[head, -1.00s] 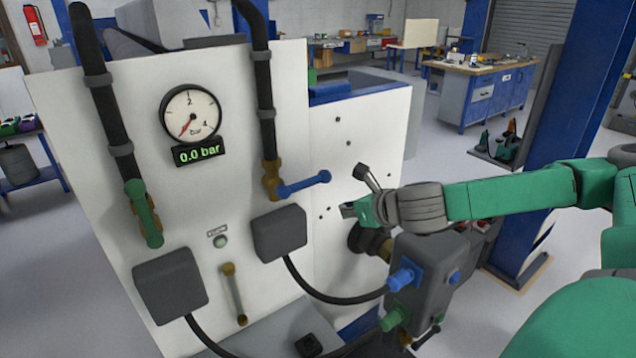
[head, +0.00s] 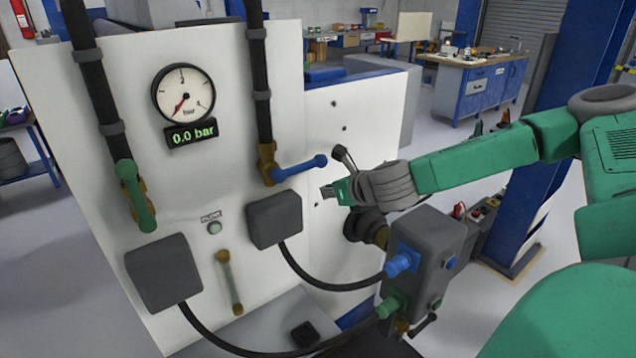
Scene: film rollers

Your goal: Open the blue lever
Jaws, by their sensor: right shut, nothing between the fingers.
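The blue lever (head: 300,167) sits on a brass valve (head: 267,163) on the white panel, below a black hose. It points to the right and slightly up, nearly horizontal. My right gripper (head: 328,190) is shut and empty. It is just right of and a little below the lever's free end, apart from it in the picture. Its arm comes in from the right. My left gripper is not in view.
A green lever (head: 138,200) hangs downward at the left. A gauge (head: 183,94) has a display (head: 192,134) reading 0.0 bar. Dark boxes with cables are below. A grey box (head: 417,262) with blue and green connectors stands below my right forearm.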

